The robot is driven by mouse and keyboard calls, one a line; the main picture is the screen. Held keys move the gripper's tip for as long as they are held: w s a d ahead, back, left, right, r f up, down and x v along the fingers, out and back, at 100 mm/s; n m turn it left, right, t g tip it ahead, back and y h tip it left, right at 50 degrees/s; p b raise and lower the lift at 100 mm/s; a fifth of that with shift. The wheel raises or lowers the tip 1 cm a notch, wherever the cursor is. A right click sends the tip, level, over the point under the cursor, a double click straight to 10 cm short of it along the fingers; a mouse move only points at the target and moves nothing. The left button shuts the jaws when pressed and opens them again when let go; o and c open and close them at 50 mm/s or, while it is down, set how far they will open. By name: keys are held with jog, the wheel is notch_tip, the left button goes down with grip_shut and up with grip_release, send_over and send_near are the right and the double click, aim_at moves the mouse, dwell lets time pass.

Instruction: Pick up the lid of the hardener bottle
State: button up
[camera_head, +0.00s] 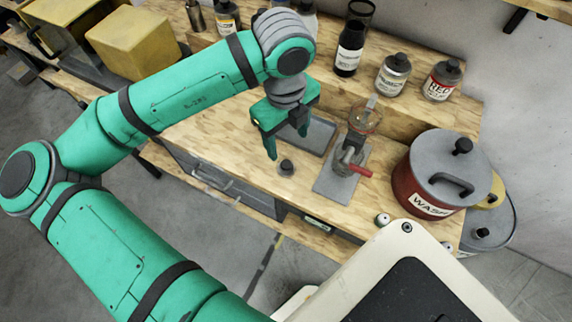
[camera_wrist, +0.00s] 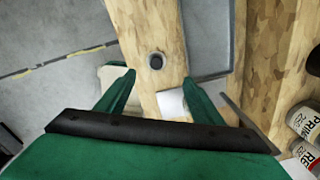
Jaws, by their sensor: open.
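A small dark round lid (camera_head: 287,167) lies alone on the wooden bench top (camera_head: 235,152), near its front edge. It also shows in the wrist view as a dark disc (camera_wrist: 156,61). I take it for the hardener lid, but no marking on it can be read. My gripper (camera_head: 287,143) is open and empty, pointing down above the lid and apart from it. In the wrist view the lid appears just beyond and between the two fingertips (camera_wrist: 159,78). Which bottle is the hardener bottle cannot be told, as several labels are too small or partly hidden.
A grey tray (camera_head: 322,132) lies behind the lid. A stand with a red handle (camera_head: 358,170) is close on the right, then a red WASH pot (camera_head: 416,180). Bottles and cans (camera_head: 392,75) line the raised shelf. Yellow blocks (camera_head: 137,45) are at the left.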

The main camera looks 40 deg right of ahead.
aim_at(286, 163)
jog(key=f, duration=1.1)
jog(key=shift+a, duration=0.2)
jog(key=c, duration=1.1)
